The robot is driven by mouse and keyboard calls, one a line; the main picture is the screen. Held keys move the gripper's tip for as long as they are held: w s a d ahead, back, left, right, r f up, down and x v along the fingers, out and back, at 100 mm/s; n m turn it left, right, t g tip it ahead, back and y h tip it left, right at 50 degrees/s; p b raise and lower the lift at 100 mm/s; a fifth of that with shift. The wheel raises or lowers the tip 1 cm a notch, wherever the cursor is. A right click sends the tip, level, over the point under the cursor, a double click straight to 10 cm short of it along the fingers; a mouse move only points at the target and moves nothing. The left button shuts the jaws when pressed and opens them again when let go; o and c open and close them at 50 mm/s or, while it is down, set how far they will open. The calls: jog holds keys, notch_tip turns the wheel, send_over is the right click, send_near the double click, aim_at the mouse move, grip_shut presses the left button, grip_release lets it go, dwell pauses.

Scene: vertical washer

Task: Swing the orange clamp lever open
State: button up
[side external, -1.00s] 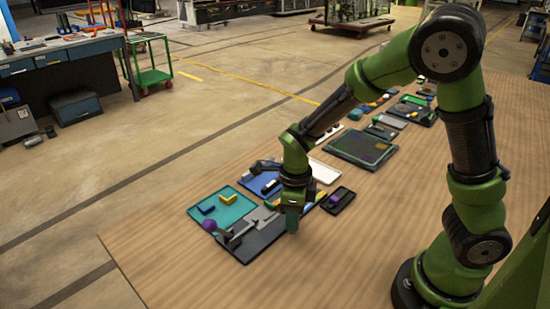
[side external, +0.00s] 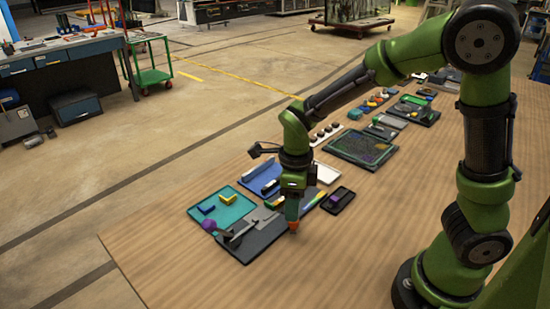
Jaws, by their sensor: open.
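An orange upright piece (side external: 292,212), which looks like the clamp lever, shows directly below my gripper (side external: 293,198) at the right edge of a dark plate (side external: 262,244). My gripper is open, pointing down over the top of the orange piece. I cannot tell whether its fingers surround or touch it. A grey metal mechanism (side external: 240,232) lies on the dark plate to the left, with a purple ball (side external: 208,226) at its left end. How the orange piece joins the plate is too small to tell.
A teal tray (side external: 222,222) with blue and yellow blocks lies left. A small black tray (side external: 338,201) with a purple piece lies right of my gripper. A blue mat and white panel lie behind. Bare wood is free at the front right.

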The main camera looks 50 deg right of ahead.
notch_tip(320, 180, up, 12)
jog(key=shift+r, duration=0.25)
dwell(0.3)
jog(key=s+d+r+n+t+y, duration=0.1)
jog(key=s+n+t, duration=0.2)
jog(key=n, duration=0.9)
jog(key=s+d+r+n+t+y, duration=0.1)
jog(key=s+n+t, duration=0.3)
jog(key=n, duration=0.9)
jog(key=shift+s+d+r, duration=0.2)
jog(key=shift+s+r, duration=0.4)
jog(key=shift+s, duration=0.65)
